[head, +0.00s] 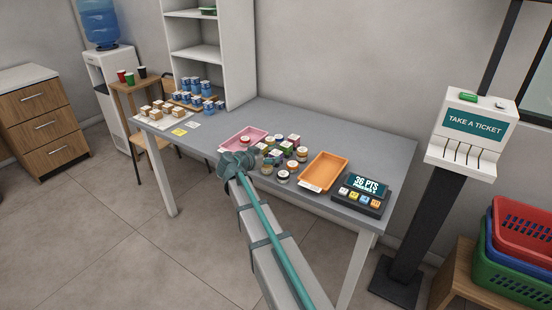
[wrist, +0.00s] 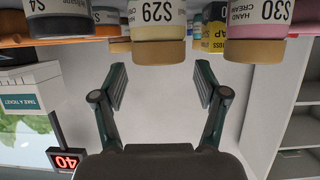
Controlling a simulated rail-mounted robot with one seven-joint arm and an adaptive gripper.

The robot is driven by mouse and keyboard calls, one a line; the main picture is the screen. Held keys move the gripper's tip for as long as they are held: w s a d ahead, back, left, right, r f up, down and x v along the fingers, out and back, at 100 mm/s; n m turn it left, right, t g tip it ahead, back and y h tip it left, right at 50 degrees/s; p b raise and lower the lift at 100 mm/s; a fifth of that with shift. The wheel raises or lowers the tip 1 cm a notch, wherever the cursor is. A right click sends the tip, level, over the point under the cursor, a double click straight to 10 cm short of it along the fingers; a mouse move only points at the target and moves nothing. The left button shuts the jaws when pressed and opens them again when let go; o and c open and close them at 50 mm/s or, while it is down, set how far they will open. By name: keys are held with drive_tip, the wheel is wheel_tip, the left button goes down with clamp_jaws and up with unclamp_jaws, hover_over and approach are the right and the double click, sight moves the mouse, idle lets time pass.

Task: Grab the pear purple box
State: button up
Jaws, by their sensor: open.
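I cannot clearly pick out the pear purple box. Small soap boxes and jars (head: 277,154) stand crowded together in the middle of the table in the head view, too small to read. In the wrist view, a yellow soap label (wrist: 213,40) with some purple near it shows partly behind the jars; its fruit or scent name is hidden. My gripper (wrist: 162,83) is open and empty, with its fingers spread apart just short of the jars. In the head view my gripper (head: 236,164) is at the front edge of the table, left of the group.
A cream jar marked S29 (wrist: 157,30) and a pink jar marked S30 (wrist: 257,45) stand nearest in the wrist view. A pink tray (head: 238,139) lies left of the group, an orange tray (head: 324,170) right. A points display (head: 362,194) stands at the table's right end.

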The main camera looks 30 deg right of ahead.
sight(274, 154)
drive_tip(key=shift+p+x, duration=0.85)
drive_tip(key=shift+x, duration=2.1)
drive_tip(key=shift+a, duration=0.1)
drive_tip(key=shift+c, duration=0.3)
drive_tip(key=c, duration=1.2)
drive_tip(key=shift+r, duration=0.1)
